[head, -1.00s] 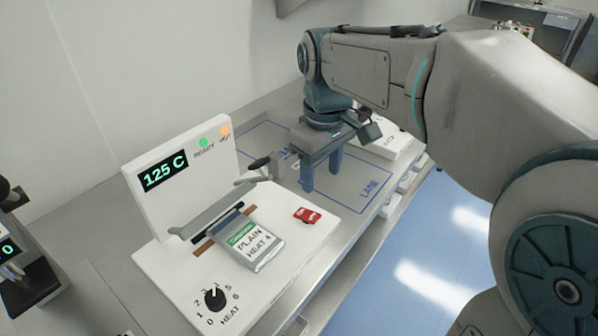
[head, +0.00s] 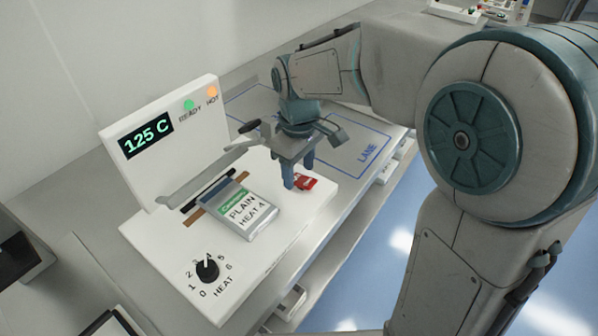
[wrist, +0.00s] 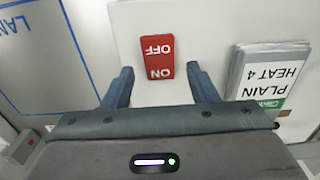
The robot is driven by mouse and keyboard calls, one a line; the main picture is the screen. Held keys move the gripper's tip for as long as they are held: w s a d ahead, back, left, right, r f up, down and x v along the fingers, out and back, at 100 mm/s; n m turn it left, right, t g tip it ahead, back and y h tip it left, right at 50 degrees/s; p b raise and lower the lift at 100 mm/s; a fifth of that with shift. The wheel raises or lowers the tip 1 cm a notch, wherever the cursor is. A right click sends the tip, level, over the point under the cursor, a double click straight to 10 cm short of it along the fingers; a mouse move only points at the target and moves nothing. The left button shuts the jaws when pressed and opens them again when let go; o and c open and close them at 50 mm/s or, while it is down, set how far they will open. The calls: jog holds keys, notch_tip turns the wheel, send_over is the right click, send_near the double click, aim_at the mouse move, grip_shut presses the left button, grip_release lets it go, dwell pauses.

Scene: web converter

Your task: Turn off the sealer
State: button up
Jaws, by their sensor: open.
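The white sealer (head: 165,232) stands on the counter in the head view. Its panel reads 125 C (head: 147,137), with a green READY lamp (head: 188,104) and an orange HOT lamp (head: 212,92) lit. A red rocker switch (head: 307,182) sits on the sealer's right part. In the wrist view the switch (wrist: 153,50) shows OFF and ON, upside down. My gripper (head: 299,177) points down close to the switch, with its fingers apart and empty. In the wrist view the fingers (wrist: 160,72) flank the switch's ON end. I cannot tell whether they touch the sealer.
A pouch marked PLAIN HEAT 4 (head: 244,212) lies by the sealing bar, left of my gripper. A black heat knob (head: 207,270) is at the front. The sealer's lever (head: 212,172) sticks out near my gripper. A blue-outlined LANE area (head: 350,165) lies beyond, partly clear.

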jog(key=shift+f, duration=0.6)
jog(key=c, duration=1)
